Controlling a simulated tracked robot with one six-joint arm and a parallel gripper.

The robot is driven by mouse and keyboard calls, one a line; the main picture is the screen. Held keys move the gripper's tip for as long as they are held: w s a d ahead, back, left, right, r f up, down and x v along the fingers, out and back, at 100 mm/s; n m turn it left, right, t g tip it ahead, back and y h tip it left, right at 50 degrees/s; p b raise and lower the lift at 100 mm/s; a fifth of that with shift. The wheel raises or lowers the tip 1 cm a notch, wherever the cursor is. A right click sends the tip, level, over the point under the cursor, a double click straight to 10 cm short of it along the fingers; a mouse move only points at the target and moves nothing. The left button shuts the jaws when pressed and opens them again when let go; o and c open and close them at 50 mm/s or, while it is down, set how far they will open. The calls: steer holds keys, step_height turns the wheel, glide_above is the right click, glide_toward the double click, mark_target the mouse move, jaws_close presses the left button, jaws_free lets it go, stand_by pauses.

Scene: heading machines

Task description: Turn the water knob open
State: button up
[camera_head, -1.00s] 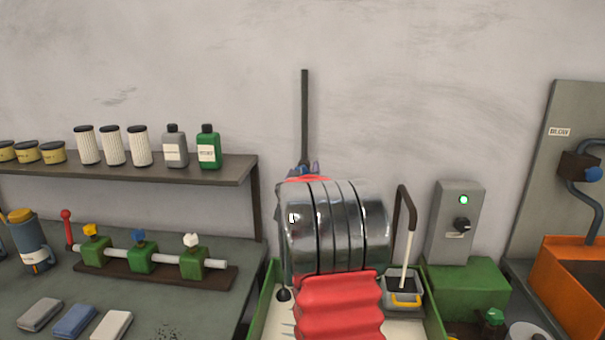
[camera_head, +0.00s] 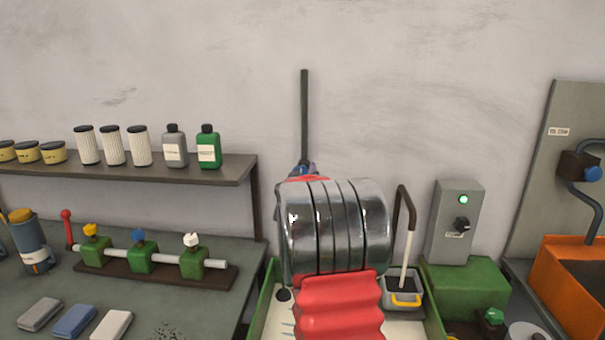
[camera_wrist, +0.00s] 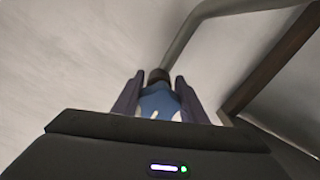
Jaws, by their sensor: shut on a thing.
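A blue knob (camera_wrist: 158,102) sits at the end of a grey pipe (camera_wrist: 190,38) in the wrist view. My gripper (camera_wrist: 158,80) has one finger on each side of the knob and is shut on it. In the head view a bit of blue (camera_head: 304,168) shows at the foot of the vertical pipe (camera_head: 304,115) on the wall. My silver and red arm hides most of the gripper and the knob there. I cannot tell from these views how far the knob is turned.
A bench at left holds a valve rack (camera_head: 140,260) with yellow, blue and white knobs. A shelf (camera_head: 215,173) with bottles and filters is left of my arm.

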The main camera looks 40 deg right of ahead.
steer(key=shift+w+d+m, duration=0.1)
steer(key=shift+m, duration=0.3)
steer(key=m, duration=0.7)
steer(key=shift+w+m, duration=0.1)
steer(key=shift+m, duration=0.3)
steer(key=m, duration=0.4)
steer(key=shift+r+m, duration=0.15)
steer(key=shift+m, duration=0.15)
steer(key=m, duration=0.4)
steer(key=shift+m, duration=0.4)
steer(key=o, duration=0.8)
steer(key=shift+c, duration=0.2)
steer(key=shift+o, duration=1.4)
steer(key=shift+w+a, duration=0.15)
steer(key=shift+a, duration=0.05)
